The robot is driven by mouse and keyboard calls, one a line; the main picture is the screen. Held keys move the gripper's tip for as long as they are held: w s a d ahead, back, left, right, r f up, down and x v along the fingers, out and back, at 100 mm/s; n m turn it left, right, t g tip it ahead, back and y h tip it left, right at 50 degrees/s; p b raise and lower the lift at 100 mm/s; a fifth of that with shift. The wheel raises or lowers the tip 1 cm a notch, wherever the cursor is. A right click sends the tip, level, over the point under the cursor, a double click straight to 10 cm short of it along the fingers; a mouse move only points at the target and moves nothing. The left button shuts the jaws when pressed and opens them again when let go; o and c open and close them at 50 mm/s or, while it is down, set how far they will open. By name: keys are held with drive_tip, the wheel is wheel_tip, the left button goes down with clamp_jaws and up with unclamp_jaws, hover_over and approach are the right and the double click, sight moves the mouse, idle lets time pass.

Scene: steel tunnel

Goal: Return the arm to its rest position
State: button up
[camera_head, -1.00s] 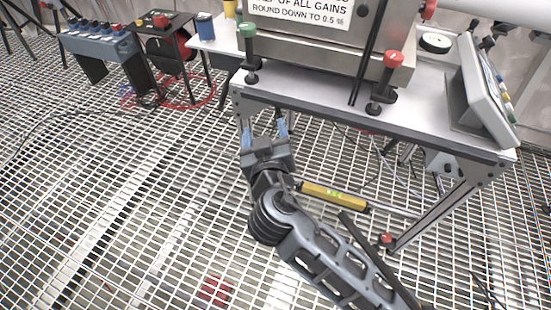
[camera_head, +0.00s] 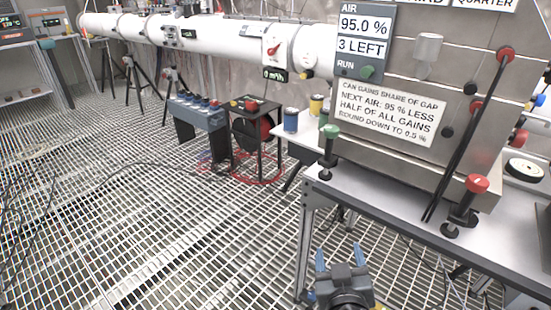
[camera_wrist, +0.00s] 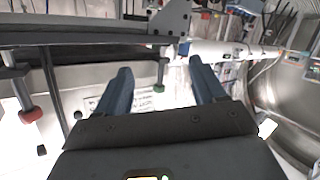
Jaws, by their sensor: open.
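My gripper (camera_head: 341,262) shows at the bottom of the head view, in front of and below the edge of the steel table. Its two blue fingers point up and stand apart, with nothing between them. In the wrist view my gripper (camera_wrist: 160,88) is also open and empty. The rest of my arm is mostly cut off by the lower edge of the head view.
The steel table (camera_head: 400,215) carries a metal box with a sign (camera_head: 390,112), a green knob (camera_head: 330,132) and a red knob (camera_head: 477,184). A blue control box (camera_head: 197,112) stands further left. The grating floor (camera_head: 150,235) at left is largely clear.

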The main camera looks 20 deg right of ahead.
drive_tip(key=s+f+n+y, duration=0.3)
drive_tip(key=s+y, duration=0.2)
drive_tip(key=s, duration=1.5)
drive_tip(key=s+a+r+m, duration=0.1)
drive_tip(key=s+r, duration=1.1)
drive_tip(key=s, duration=0.2)
drive_tip(key=shift+m+t+y, duration=0.3)
drive_tip(key=shift+m+t, duration=0.1)
drive_tip(key=shift+f, duration=0.1)
